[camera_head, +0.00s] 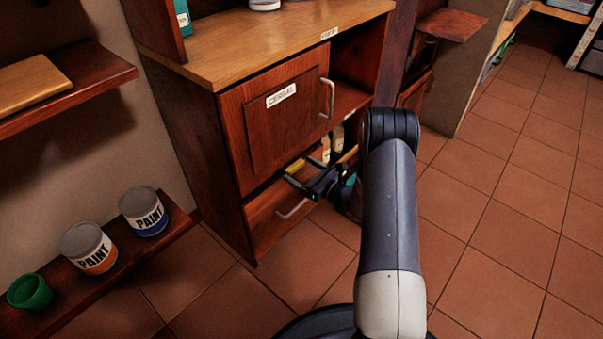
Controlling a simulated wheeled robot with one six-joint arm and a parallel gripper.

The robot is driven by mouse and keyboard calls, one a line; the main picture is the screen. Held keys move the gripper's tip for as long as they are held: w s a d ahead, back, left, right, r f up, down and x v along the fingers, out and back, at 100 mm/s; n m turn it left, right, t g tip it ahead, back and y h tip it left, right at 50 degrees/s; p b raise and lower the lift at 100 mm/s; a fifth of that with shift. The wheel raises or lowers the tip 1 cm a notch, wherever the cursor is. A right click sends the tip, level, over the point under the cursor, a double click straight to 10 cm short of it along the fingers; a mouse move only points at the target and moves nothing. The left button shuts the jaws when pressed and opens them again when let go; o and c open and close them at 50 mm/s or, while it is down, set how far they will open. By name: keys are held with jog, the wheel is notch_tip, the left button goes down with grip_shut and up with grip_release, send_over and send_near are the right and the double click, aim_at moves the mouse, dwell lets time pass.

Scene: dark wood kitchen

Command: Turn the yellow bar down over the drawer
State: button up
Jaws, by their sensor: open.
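The cabinet has a reddish wood drawer (272,222) low at its front, with a pale curved handle (292,209). The yellow bar (296,166) shows as a small bright piece above the drawer, under the "CEREAL" door. Part of it is hidden, and its full length and angle are hard to tell. My gripper (307,174) is dark and open, at the cabinet front just above the drawer and close beside the yellow bar. Its fingers point left toward the bar. I cannot tell whether they touch it.
The "CEREAL" door (283,113) above is shut, with a metal handle (327,98). Bottles (337,139) stand in the opening behind my gripper. Paint cans (88,248) and a green cup (30,292) stand on a low shelf at left. The tiled floor at right is clear.

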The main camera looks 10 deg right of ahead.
jog(key=shift+w+a, duration=0.2)
jog(key=shift+w, duration=0.05)
jog(key=shift+c, duration=0.6)
jog(key=c, duration=0.9)
jog(key=shift+o, duration=0.2)
